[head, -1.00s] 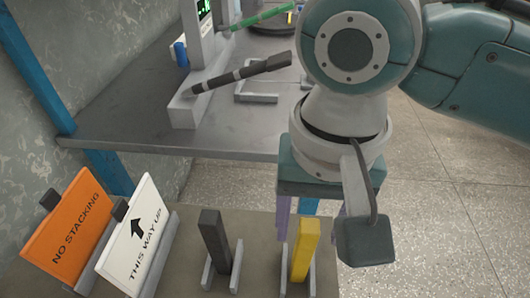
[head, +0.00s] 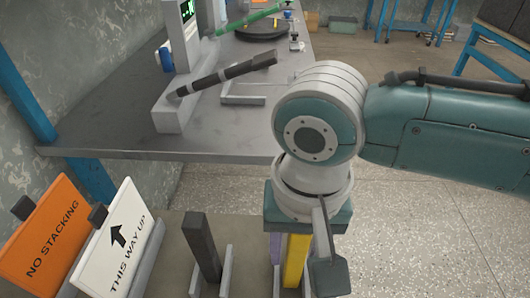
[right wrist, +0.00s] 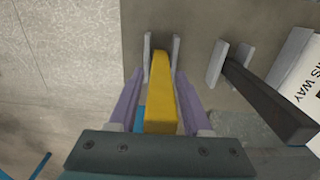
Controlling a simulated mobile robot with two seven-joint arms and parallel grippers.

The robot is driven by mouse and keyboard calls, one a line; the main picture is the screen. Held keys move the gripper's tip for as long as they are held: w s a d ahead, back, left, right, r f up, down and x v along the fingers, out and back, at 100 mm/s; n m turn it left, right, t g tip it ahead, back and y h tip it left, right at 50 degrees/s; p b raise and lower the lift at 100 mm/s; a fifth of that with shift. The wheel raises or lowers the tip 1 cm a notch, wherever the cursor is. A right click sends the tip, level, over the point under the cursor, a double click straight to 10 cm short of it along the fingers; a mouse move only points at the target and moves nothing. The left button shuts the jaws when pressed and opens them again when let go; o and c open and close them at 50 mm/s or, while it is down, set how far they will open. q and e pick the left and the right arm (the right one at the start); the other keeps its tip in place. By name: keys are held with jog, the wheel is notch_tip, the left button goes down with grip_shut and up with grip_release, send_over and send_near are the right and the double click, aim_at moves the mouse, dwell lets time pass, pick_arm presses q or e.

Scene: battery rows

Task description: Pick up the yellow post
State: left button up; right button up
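The yellow post (head: 295,262) stands in a small grey holder at the front of the lower table, partly hidden by my right arm. In the right wrist view the post (right wrist: 160,100) lies between the two purple fingers of my right gripper (right wrist: 158,82), one on each side. The fingers look apart, with a visible gap on the left side of the post. In the head view my right gripper (head: 288,247) is directly above and around the post's upper part; one finger is mostly hidden. My left gripper is not in view.
A dark grey post (head: 202,247) stands in its own holder left of the yellow one. Orange (head: 45,238) and white (head: 117,245) signs stand further left. A grey bench (head: 215,143) with a black-and-grey rod (head: 228,72) lies behind.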

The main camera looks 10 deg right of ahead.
grip_shut()
dwell(0.4)
